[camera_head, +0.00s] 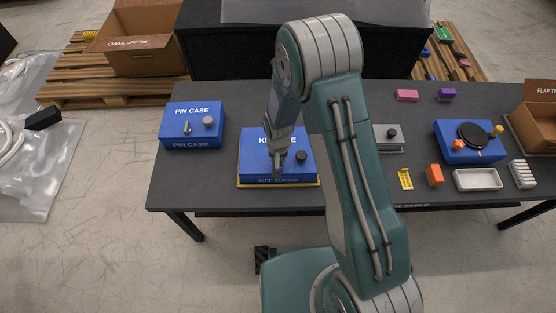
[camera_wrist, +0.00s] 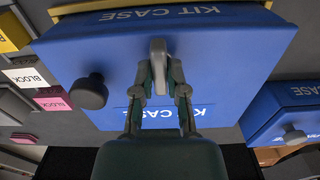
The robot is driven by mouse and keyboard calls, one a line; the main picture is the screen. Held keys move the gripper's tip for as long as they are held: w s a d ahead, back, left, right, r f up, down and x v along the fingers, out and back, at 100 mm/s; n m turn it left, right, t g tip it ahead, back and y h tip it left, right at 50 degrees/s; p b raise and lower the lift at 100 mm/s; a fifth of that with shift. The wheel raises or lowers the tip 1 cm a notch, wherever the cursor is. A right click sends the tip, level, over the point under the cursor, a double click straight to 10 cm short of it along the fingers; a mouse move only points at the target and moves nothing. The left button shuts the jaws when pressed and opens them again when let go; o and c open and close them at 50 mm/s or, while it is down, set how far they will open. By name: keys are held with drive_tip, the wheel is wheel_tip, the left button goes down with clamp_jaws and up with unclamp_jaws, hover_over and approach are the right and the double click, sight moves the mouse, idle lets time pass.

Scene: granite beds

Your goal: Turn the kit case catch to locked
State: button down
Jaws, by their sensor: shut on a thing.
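The blue kit case (camera_head: 252,160) sits near the front edge of the dark table, left of my arm. It also fills the wrist view (camera_wrist: 90,45). My gripper (camera_head: 277,168) is over the case; in the wrist view my gripper (camera_wrist: 160,85) has its two fingers closed on the grey catch (camera_wrist: 158,52). The catch is a narrow lever, lying roughly along the line of the fingers. A dark round knob (camera_wrist: 91,92) stands on the case beside it and also shows in the head view (camera_head: 301,156). The fingers hide part of the catch.
A blue pin case (camera_head: 175,125) with its own lever and knob stands to the left. Right of my arm are a grey box (camera_head: 388,145), an orange block (camera_head: 435,175), a white tray (camera_head: 478,180) and a blue device (camera_head: 450,150). Bare table separates the two cases.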

drive_tip(key=c, duration=0.7)
unclamp_jaws()
drive_tip(key=shift+o, duration=0.2)
wheel_tip(320, 180, up, 12)
drive_tip(key=shift+a+f, duration=0.1)
